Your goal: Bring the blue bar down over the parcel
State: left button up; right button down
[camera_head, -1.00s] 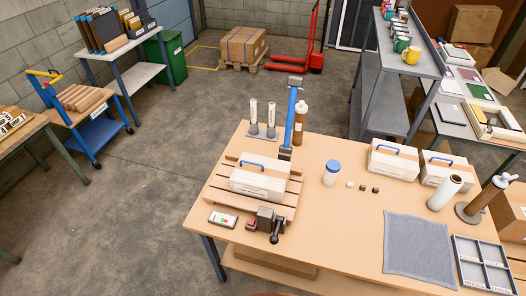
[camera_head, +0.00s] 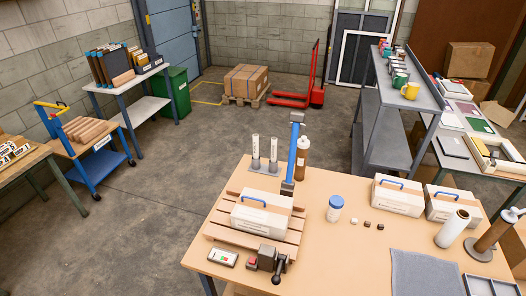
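The blue bar (camera_head: 292,154) stands upright behind the parcel, with a grey block at its top and a dark hinge at its foot. The parcel (camera_head: 262,218) is a white box with a blue handle and a pale tan panel. It lies on a slatted wooden base (camera_head: 222,232) on the table. The bar is clear of the parcel's top. A dark clamp with a black lever (camera_head: 277,270) sits at the front edge of the base. Neither of my grippers is in view.
The table (camera_head: 340,255) also holds two white cases (camera_head: 398,195), a blue-lidded jar (camera_head: 335,208), a brown bottle (camera_head: 302,158), two white cylinders on stands (camera_head: 255,150), a paper roll (camera_head: 452,228) and a grey cloth (camera_head: 425,275). A small control box (camera_head: 222,257) lies in front of the base.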

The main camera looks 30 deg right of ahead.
aim_at(297, 117)
jog(key=u, duration=1.2)
jog(key=i, duration=3.2)
jog(key=z, duration=2.65)
jog(key=i, duration=2.6)
jog(key=z, duration=2.6)
